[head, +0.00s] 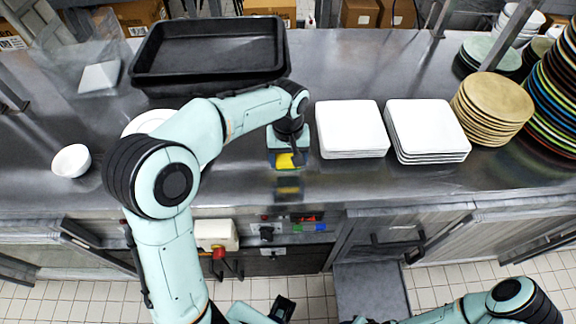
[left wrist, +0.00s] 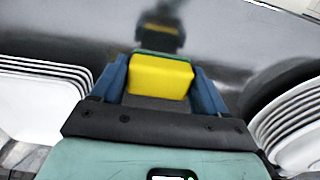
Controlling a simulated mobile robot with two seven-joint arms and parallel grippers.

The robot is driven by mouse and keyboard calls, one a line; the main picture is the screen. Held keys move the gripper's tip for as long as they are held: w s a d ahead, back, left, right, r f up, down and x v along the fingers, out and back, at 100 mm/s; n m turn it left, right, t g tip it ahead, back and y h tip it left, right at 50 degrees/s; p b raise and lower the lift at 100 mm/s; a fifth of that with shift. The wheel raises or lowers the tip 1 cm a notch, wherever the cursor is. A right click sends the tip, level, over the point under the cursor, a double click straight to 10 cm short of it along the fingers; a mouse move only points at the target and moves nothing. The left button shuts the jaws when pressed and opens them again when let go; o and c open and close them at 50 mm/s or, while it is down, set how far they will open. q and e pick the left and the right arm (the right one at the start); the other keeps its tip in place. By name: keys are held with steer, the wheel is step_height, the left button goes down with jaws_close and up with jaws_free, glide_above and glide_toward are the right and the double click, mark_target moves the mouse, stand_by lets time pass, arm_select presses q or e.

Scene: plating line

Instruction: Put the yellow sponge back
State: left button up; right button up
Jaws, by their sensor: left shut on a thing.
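The yellow sponge (head: 287,161), with a thin green layer, is between the blue fingers of my left gripper (head: 287,158). In the left wrist view the sponge (left wrist: 160,76) fills the space between the two fingers of the left gripper (left wrist: 165,84), which is shut on it. The sponge is over the front part of the steel counter (head: 240,190), left of the square plates. Its reflection shows apart from it, so it seems held above the surface.
Two stacks of white square plates (head: 350,128) (head: 425,130) stand just right of the gripper. Black trays (head: 210,50) are behind it. A white bowl (head: 71,160) and white plates (head: 150,121) are left. Tan plates (head: 492,105) stand right. The counter's front strip is clear.

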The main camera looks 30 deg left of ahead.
mark_target(288, 167)
arm_select(q)
steer(key=shift+f, duration=1.85)
steer(key=shift+f+b, duration=0.2)
steer(key=shift+b, duration=0.1)
steer(key=o, duration=0.9)
steer(key=shift+r, duration=0.1)
